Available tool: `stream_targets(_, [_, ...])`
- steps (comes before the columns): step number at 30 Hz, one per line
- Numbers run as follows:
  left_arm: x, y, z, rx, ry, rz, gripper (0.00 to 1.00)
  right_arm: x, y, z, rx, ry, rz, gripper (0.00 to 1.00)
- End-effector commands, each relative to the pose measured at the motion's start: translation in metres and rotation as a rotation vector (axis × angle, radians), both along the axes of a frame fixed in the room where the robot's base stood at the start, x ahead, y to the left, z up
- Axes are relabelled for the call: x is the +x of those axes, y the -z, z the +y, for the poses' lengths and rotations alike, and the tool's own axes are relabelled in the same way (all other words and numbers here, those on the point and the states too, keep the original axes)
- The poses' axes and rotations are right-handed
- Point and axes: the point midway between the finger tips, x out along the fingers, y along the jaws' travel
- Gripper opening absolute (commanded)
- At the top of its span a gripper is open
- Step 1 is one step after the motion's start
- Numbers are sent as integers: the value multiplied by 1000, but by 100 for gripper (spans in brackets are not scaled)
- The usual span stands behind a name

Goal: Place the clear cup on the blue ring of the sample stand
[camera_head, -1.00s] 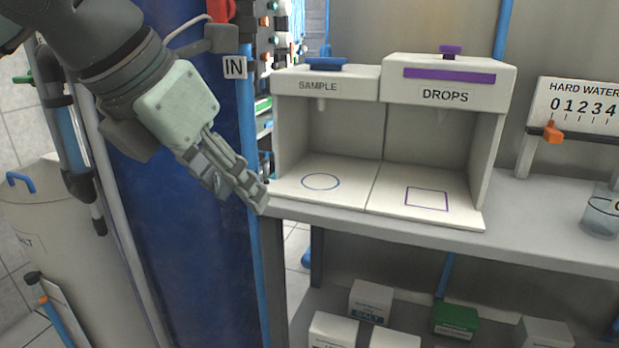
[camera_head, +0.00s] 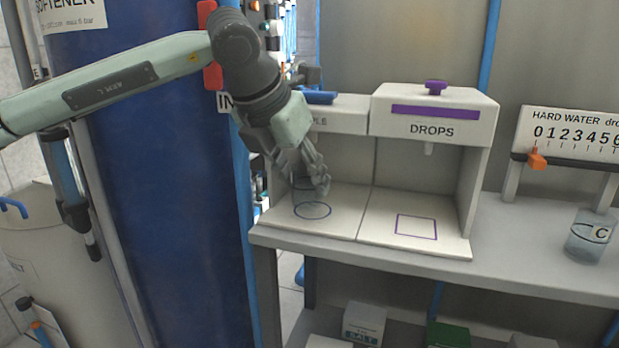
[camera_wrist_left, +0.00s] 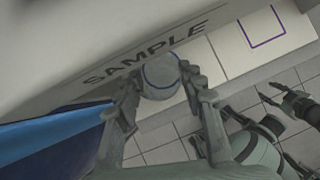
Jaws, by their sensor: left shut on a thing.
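My left gripper (camera_head: 312,187) is inside the sample bay, shut on a see-through cup. In the left wrist view the clear cup (camera_wrist_left: 160,80) sits between the two fingers, seen from above. In the head view the cup is mostly hidden by the fingers. The sample stand (camera_head: 346,200) is a white open-fronted bay with a blue ring (camera_head: 313,211) on its floor. The cup appears just behind or above the ring; I cannot tell if it touches the floor. My right gripper (camera_wrist_left: 275,95) shows in the left wrist view, apart from the stand, fingers spread.
The DROPS bay (camera_head: 445,110) with a purple square adjoins on the right. Another clear cup marked C (camera_head: 590,238) stands on the grey bench (camera_head: 515,240) at right. A HARD WATER scale (camera_head: 575,135) stands behind it. A blue tank (camera_head: 160,220) is left of the bench.

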Motion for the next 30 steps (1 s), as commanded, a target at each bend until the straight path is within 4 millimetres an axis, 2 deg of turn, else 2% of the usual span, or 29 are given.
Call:
stream_targets(3, [18, -2, -12, 0, -2, 1, 23, 4, 9, 1, 6, -2, 6, 40])
stream_targets(7, [17, 14, -9, 0, -2, 1, 23, 6, 15, 1, 9, -3, 6, 40])
stream_targets(23, [16, 19, -10, -1, -2, 1, 23, 5, 7, 2, 6, -4, -5, 40])
stream_targets(24, [16, 18, -10, 0, -2, 0, 43, 5, 4, 2, 6, -5, -9, 40])
stream_targets(28, [16, 18, -10, -1, -2, 1, 59, 6, 4, 2, 6, -5, -10, 40])
stream_targets(30, [16, 18, -10, -1, -2, 1, 60, 5, 4, 2, 5, -4, -9, 40])
